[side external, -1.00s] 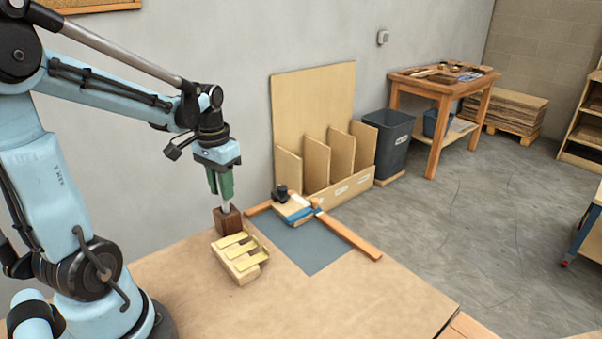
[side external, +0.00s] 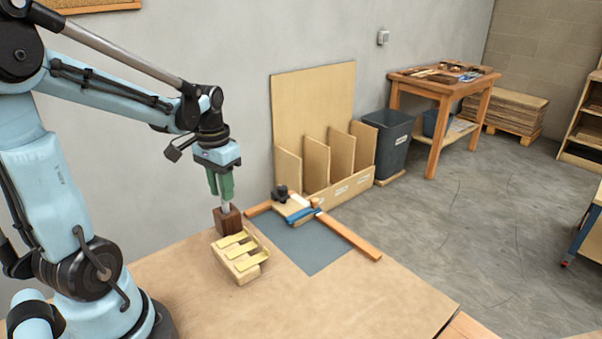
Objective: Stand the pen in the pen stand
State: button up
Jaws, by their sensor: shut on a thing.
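My gripper (side external: 221,190) points down with green fingers, at the back left of the table. It is shut on the pen (side external: 226,207), a light, whitish piece showing just below the fingertips. The pen stand (side external: 228,222), a dark brown block, is directly beneath. The pen is upright and its lower end meets the top of the stand. I cannot tell how deep it sits inside; its upper part is hidden by the fingers.
A light wooden block with yellowish strips (side external: 240,257) lies just in front of the stand. A grey mat (side external: 300,247) with wooden rails and a blue-edged block (side external: 298,210) is to the right. The table's front (side external: 290,305) is clear. A wall stands behind.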

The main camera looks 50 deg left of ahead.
jog(key=shift+f, duration=0.5)
dwell(0.9)
jog(key=o, duration=1.1)
jog(key=shift+r, duration=3)
jog(key=d+m+t, duration=0.1)
jog(key=d+t, duration=0.1)
jog(key=d, duration=0.3)
jog(key=w+d+m+t, duration=0.1)
jog(key=d+t, duration=0.1)
jog(key=d, duration=0.4)
jog(key=d+m+t, duration=0.1)
jog(key=d+t, duration=0.2)
jog(key=d, duration=0.2)
jog(key=shift+w+d+f, duration=0.15)
jog(key=shift+d+f, duration=0.25)
